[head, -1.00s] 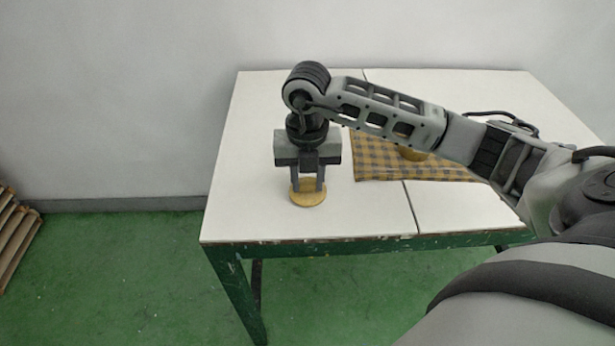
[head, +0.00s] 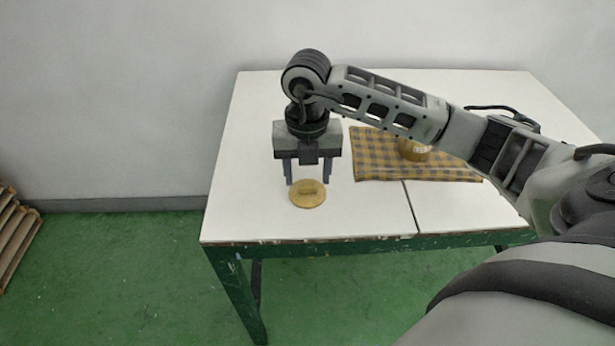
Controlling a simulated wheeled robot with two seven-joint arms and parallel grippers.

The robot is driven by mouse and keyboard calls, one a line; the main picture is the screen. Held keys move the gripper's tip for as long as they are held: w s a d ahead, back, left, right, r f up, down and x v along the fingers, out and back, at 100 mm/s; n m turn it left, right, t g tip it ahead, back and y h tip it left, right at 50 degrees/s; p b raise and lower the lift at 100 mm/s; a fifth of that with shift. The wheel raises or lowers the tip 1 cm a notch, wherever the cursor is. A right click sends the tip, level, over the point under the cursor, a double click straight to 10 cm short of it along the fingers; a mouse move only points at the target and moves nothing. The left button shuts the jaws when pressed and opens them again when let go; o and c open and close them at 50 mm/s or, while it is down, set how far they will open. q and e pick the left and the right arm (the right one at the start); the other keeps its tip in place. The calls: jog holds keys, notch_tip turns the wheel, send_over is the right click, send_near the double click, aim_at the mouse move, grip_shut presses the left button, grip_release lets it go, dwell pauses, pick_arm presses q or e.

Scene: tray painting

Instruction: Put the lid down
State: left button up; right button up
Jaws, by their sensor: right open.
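The lid (head: 307,199) is a round, yellow-tan disc with a raised bar-shaped handle on top. It lies flat on the left part of the white table (head: 245,150), near the front edge. My right gripper (head: 308,182) points down just above and behind the lid in the picture. Its two fingers are apart with nothing between them, and they appear clear of the handle. My left gripper is not in view.
A yellow-tan round container (head: 413,151) stands on a checked yellow and grey cloth (head: 375,165), partly hidden by my right arm. A dark cable-like thing (head: 500,114) lies at the back right. The table's left side is clear.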

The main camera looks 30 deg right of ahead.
aim_at(307, 185)
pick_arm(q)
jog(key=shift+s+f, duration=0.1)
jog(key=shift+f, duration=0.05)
pick_arm(e)
notch_tip(307, 185, up, 10)
dwell(0.6)
